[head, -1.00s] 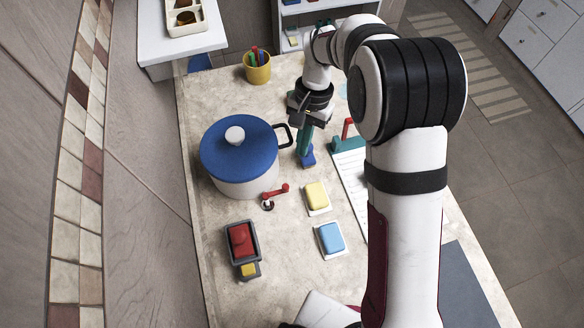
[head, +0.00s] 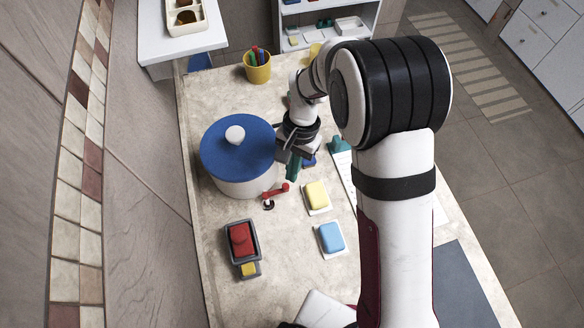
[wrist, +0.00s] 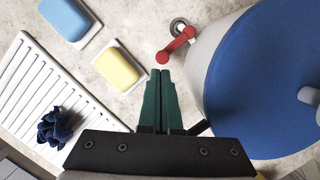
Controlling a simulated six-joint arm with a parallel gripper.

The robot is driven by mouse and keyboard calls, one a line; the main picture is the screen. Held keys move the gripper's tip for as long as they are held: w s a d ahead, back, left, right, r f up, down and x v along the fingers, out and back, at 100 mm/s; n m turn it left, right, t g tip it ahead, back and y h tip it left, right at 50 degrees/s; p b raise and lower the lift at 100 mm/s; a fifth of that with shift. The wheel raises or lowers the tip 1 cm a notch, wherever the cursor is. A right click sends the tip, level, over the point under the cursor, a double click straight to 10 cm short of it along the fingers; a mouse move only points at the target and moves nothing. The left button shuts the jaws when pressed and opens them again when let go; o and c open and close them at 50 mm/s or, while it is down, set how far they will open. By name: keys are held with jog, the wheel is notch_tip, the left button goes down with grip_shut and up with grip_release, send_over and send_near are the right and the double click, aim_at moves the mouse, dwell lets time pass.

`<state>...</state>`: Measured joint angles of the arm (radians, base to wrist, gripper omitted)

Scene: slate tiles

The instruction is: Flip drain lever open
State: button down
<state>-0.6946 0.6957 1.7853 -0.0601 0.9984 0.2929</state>
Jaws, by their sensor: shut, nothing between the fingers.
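The red drain lever (head: 276,192) stands on the counter at the front right of the blue-lidded pot (head: 238,150). In the wrist view the lever (wrist: 174,47) has a red arm running from a round grey base to a rounded knob, just ahead of my fingertips. My gripper (head: 292,178) has green fingers and is shut and empty. Its fingertips (wrist: 160,72) are close to the lever's knob, with a small gap showing in the wrist view. I cannot tell their height above the counter.
The pot (wrist: 250,80) stands close beside my fingers. A yellow soap (head: 316,195) and a blue soap (head: 331,237) lie on white dishes to the right. A grey tray (head: 256,237) holds a red block. A white ribbed rack (wrist: 50,95) shows in the wrist view.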

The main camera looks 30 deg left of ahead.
jog(key=shift+s+d+m+y, duration=0.35)
jog(key=shift+d+m, duration=0.3)
jog(key=shift+m, duration=0.55)
jog(key=shift+s+d+m, duration=0.15)
jog(key=shift+s+m, duration=0.05)
jog(key=shift+m, duration=0.1)
jog(key=shift+s+d+m+y, duration=0.2)
jog(key=shift+s+d+m, duration=0.15)
jog(key=shift+m, duration=0.4)
jog(key=shift+s+d+m+y, duration=0.2)
jog(key=shift+s+m, duration=0.2)
jog(key=shift+m, duration=0.35)
jog(key=shift+s+d+m+t+y, duration=0.2)
jog(key=shift+s+m, duration=0.15)
jog(key=shift+m, duration=0.25)
jog(key=shift+s+d+m+t+y, duration=0.1)
jog(key=shift+s+m+t, duration=0.1)
jog(key=shift+s+m, duration=0.3)
jog(key=shift+s+d+m, duration=0.15)
jog(key=shift+s+m, duration=0.4)
jog(key=shift+m, duration=0.75)
jog(key=shift+s, duration=0.3)
